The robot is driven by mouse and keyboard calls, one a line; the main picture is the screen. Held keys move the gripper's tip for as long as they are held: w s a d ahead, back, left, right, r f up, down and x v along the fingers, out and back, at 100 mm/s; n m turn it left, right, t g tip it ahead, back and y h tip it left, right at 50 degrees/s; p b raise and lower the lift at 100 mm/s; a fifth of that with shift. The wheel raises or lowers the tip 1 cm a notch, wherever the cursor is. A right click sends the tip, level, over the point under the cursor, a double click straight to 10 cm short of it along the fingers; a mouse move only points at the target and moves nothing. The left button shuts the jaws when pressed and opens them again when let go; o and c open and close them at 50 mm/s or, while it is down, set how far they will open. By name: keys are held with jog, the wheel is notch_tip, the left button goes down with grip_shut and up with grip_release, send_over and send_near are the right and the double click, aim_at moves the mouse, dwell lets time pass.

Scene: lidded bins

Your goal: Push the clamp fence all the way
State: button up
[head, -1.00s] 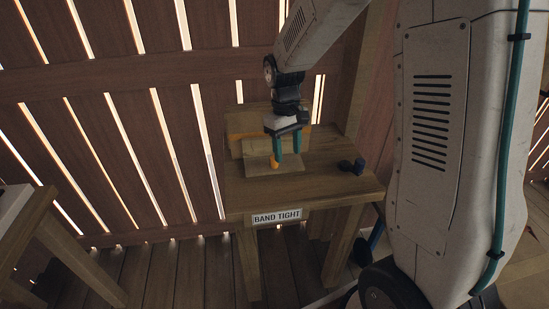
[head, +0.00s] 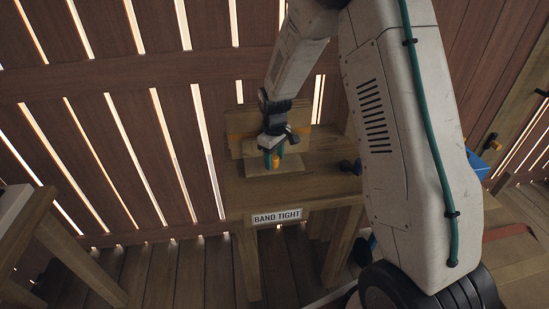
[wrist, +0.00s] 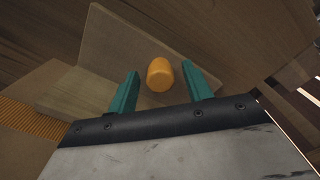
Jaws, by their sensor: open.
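An orange knob (head: 274,161) stands on a light wooden piece (head: 254,168) on the bench; this looks like the clamp fence, though I cannot be sure. In the wrist view the orange knob (wrist: 160,74) is between the two teal fingers, and the wooden piece (wrist: 135,40) is behind it. My gripper (wrist: 161,67) is open, with a gap on both sides of the knob. In the head view my gripper (head: 273,158) points down at the knob and partly hides the fence.
The bench (head: 235,190) carries a "BAND TIGHT" label (head: 277,216) on its front. A dark blue object (head: 349,166) sits on its right side, partly hidden by my arm. The bench's front strip is clear. The slatted wall (head: 150,120) stands behind.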

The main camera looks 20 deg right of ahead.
jog(key=shift+f, duration=0.1)
jog(key=c, duration=1)
jog(key=shift+s+a, duration=0.2)
jog(key=shift+s, duration=0.55)
jog(key=shift+s+a, duration=0.2)
jog(key=shift+s, duration=0.55)
jog(key=shift+s+a, duration=0.2)
jog(key=shift+s, duration=0.55)
jog(key=o, duration=1)
notch_tip(320, 180, up, 8)
